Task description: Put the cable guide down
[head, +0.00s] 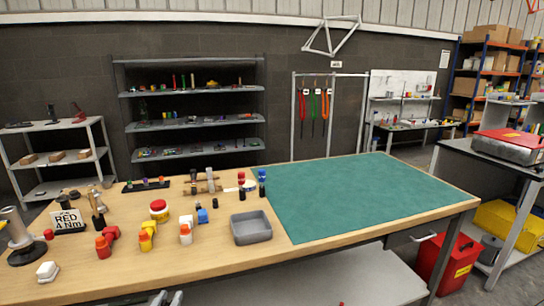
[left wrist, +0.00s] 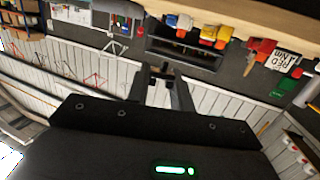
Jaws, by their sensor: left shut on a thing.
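My left gripper (left wrist: 162,74) is shut on a small dark thing (left wrist: 160,82), which I take to be the cable guide; its shape is hard to make out. In the head view only a grey piece of my left gripper (head: 166,298) shows at the bottom edge, in front of the bench's front edge, and the held thing cannot be made out there. The workbench (head: 300,248) has a wooden top with a green mat (head: 345,190) on its right part. My right gripper is in neither view.
A grey open bin (head: 251,228) stands left of the mat. The mat is clear. A red bin (head: 447,262) stands on the floor at right.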

